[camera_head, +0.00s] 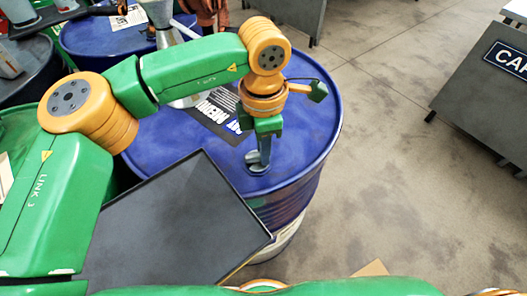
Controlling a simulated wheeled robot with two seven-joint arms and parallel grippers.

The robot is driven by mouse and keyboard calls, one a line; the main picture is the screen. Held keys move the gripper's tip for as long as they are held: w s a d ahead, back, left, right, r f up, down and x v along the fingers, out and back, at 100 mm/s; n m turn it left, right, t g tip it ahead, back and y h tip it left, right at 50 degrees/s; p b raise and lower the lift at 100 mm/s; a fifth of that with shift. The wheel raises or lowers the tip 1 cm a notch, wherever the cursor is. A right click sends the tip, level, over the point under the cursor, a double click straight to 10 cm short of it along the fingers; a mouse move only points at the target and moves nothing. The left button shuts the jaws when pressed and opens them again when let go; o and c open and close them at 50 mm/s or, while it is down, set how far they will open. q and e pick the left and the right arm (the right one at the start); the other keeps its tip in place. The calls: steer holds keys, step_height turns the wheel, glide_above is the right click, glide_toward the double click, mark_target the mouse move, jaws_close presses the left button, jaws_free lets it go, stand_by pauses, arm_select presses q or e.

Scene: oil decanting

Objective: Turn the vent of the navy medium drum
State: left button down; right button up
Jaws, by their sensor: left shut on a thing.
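The blue drum (185,150), which fits the navy medium drum, stands in the middle with a dark printed label on its lid. My left gripper (262,158) points down at the right part of this lid. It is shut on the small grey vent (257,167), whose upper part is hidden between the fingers. My left arm comes in from the left and passes above the lid. My right gripper is not in view.
A dark flat tray-like panel (175,225) lies in front of the drum and covers part of it. Another blue drum (95,42) stands behind left. A pale metal funnel (160,14) stands at the back. A grey cabinet (480,95) is at right; the floor between is clear.

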arm_select(q)
steer(key=shift+n, duration=0.6)
steer(key=shift+w+b, duration=0.1)
steer(key=shift+b, duration=0.2)
steer(key=c, duration=0.8)
jaws_free()
step_height(320, 180, up, 7)
steer(key=shift+r, duration=0.1)
